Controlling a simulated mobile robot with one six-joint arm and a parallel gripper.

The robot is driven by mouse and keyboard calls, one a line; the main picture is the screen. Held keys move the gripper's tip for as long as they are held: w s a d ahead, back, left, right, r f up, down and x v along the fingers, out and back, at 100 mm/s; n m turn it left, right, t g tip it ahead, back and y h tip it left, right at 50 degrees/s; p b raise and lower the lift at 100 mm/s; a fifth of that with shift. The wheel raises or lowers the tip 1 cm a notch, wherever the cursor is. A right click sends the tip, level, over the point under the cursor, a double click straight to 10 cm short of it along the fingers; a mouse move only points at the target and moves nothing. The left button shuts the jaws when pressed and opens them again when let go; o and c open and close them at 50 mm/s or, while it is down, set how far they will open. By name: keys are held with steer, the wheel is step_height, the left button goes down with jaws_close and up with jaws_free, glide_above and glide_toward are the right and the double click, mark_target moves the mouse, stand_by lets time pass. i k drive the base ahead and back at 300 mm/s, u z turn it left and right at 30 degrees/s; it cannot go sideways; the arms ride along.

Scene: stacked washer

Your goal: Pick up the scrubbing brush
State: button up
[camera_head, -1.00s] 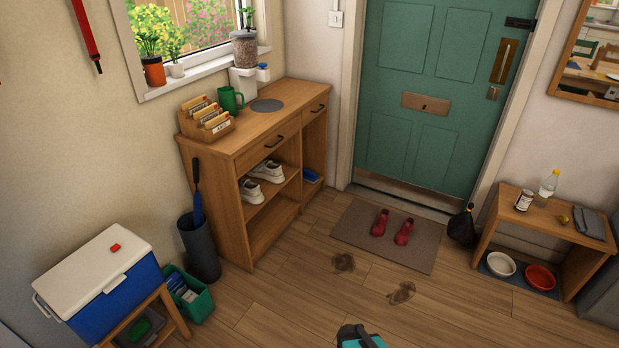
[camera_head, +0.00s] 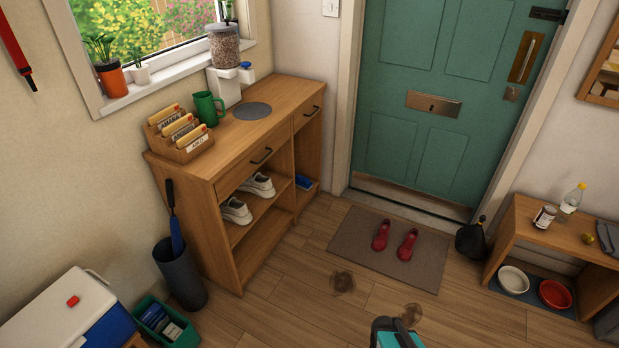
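I cannot make out a scrubbing brush for sure in this view. A small blue item (camera_head: 304,182) lies on a shelf in the right bay of the wooden cabinet (camera_head: 225,178), too small to identify. A green bin (camera_head: 180,336) on the floor at the lower left holds blue and white items that I cannot identify. A teal and dark grey part at the bottom edge, right of centre, seems to be my gripper (camera_head: 397,335).
A dark umbrella stand (camera_head: 181,275) and a blue-and-white cooler (camera_head: 72,318) stand at the left. Red shoes (camera_head: 394,240) lie on the doormat (camera_head: 350,238). The floor between has muddy stains but is otherwise clear.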

mark_target(303, 183)
steer(key=z, duration=0.3)
steer(key=i, duration=1.6)
steer(key=u, duration=0.8)
steer(key=i, duration=1.05)
steer(key=u, duration=0.6)
